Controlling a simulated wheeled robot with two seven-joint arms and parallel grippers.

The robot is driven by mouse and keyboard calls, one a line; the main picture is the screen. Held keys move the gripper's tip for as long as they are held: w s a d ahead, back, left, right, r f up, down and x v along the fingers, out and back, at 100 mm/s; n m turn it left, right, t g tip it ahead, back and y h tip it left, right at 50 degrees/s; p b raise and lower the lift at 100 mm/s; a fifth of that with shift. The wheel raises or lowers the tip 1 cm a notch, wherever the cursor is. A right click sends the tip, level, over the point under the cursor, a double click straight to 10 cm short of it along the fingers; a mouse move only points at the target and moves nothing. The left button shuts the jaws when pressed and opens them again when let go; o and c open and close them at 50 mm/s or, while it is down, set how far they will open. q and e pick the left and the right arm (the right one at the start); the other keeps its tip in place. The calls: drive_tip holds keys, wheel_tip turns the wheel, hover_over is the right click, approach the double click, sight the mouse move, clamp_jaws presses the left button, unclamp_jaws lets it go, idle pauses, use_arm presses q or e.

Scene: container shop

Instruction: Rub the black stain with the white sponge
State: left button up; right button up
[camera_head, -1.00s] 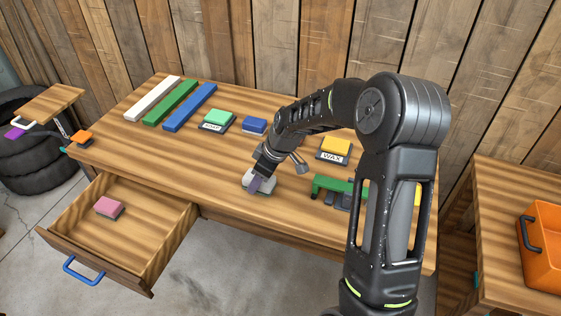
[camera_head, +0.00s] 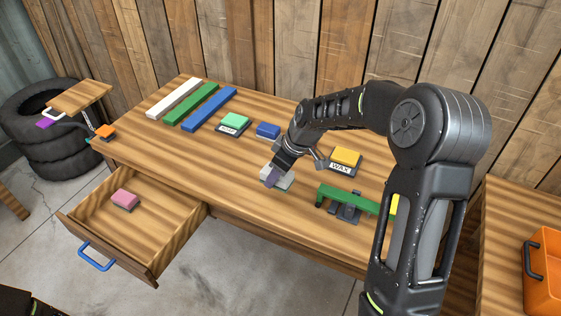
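A white sponge-like block (camera_head: 285,184) with a grey underside lies on the front middle of the wooden table (camera_head: 235,190). My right gripper (camera_head: 277,172) reaches down onto it from above. A purple part at the gripper's tip covers part of the block. Whether the fingers are closed on the block cannot be told. I see no black stain; the area under the block and gripper is hidden. My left gripper is not in view.
A green block (camera_head: 235,121), blue block (camera_head: 268,130) and yellow WAX block (camera_head: 345,157) stand behind the gripper. A green-topped tool (camera_head: 348,199) is to its right. A pink sponge (camera_head: 124,200) lies in the open drawer (camera_head: 160,225). The table's left middle is clear.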

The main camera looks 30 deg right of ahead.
drive_tip(key=shift+r+p, duration=0.45)
drive_tip(key=shift+r, duration=0.7)
drive_tip(key=shift+a, duration=0.1)
